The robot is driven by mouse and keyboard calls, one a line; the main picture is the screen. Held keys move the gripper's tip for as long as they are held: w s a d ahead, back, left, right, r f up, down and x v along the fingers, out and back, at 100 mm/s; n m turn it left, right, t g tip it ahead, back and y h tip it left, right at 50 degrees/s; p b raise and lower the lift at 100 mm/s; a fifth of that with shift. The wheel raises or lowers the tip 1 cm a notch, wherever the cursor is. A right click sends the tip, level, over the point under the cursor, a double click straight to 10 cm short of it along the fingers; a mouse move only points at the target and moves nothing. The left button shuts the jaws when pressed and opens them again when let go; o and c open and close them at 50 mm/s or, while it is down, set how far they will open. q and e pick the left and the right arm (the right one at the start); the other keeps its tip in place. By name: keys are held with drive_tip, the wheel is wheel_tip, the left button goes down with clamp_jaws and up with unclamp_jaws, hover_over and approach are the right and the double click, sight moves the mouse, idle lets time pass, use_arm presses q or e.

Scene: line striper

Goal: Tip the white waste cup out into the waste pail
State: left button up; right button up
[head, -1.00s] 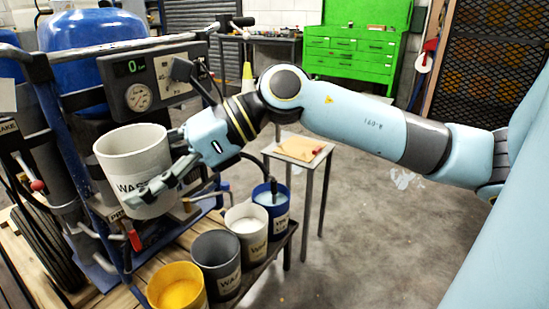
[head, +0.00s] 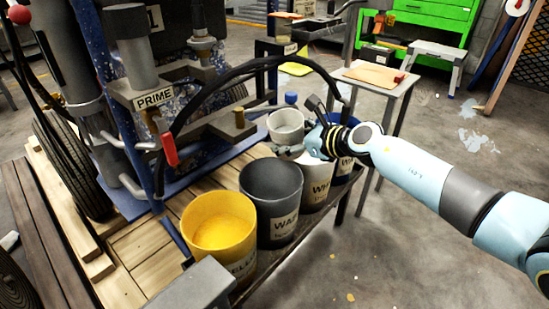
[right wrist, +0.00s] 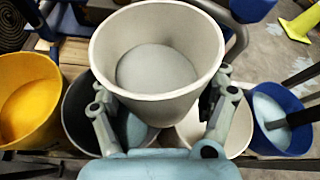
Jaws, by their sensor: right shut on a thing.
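The white waste cup (head: 287,121) is upright in my right gripper (head: 303,148), above the back of the pail row. In the right wrist view the fingers of my right gripper (right wrist: 160,100) close around the cup (right wrist: 105,52), whose pale grey inside faces the camera. I cannot tell whether that grey is liquid or the bare bottom. The dark grey waste pail (head: 272,200) stands between the yellow and white pails. In the right wrist view the waste pail (right wrist: 76,118) is partly hidden below and left of the cup. My left gripper is not in view.
The yellow pail (head: 219,232), white pail (head: 318,185) and blue pail (right wrist: 277,122) share the waste pail's row. The machine with a PRIME label (head: 155,97) and hoses stands left. A small table (head: 384,76) stands behind right. Open floor (head: 400,230) lies right.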

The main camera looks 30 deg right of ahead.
drive_tip(key=f, duration=0.1)
drive_tip(key=w+f, duration=0.1)
drive_tip(key=f, duration=0.1)
drive_tip(key=shift+w+f+h+b, duration=0.1)
drive_tip(key=shift+w+h+b, duration=0.1)
drive_tip(key=shift+h+b, duration=0.15)
drive_tip(key=shift+w+d+n+t+h+b, duration=0.1)
drive_tip(key=shift+d+n+t+h+b, duration=0.25)
drive_tip(key=shift+n+h+b, duration=0.2)
drive_tip(key=shift+d+n, duration=0.15)
drive_tip(key=shift+n, duration=0.4)
drive_tip(key=shift+w+d+n+t+h+b, duration=0.1)
drive_tip(key=shift+d+n+t+h+b, duration=0.05)
drive_tip(key=shift+n+t+h+b, duration=0.4)
drive_tip(key=shift+n, duration=0.45)
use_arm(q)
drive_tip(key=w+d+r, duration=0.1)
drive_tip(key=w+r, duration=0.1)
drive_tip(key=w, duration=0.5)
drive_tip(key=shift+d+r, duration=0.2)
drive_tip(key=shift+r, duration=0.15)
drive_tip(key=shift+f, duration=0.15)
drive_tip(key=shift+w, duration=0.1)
